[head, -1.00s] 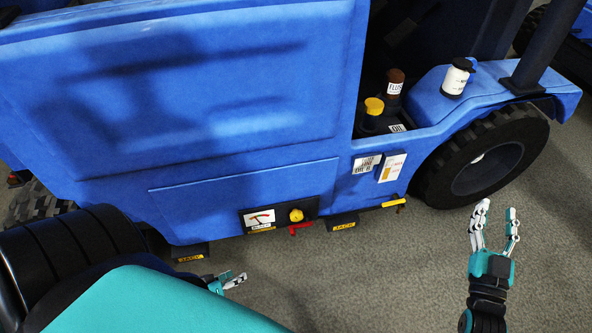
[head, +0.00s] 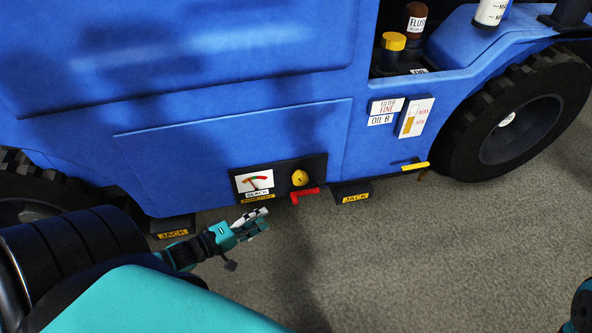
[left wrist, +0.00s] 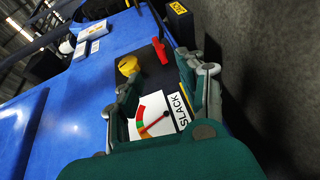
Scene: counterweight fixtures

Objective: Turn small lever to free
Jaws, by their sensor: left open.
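A small red lever (head: 305,194) sticks out at the lower edge of a black panel (head: 322,172) low on the blue machine. It also shows in the left wrist view (left wrist: 161,50), past the fingertips. A yellow handle (head: 415,166) is further right. My left gripper (head: 262,218) is below and left of the red lever, apart from it. In the left wrist view its open fingers (left wrist: 160,85) frame the gauge. My right gripper is out of view.
Two JACK blocks (head: 352,194) (head: 172,228) jut out at the machine's lower edge. Label cards (head: 414,117) are fixed above the yellow handle. Bottles (head: 414,22) stand on the machine. A large tyre (head: 515,125) is at right. The grey floor in front is clear.

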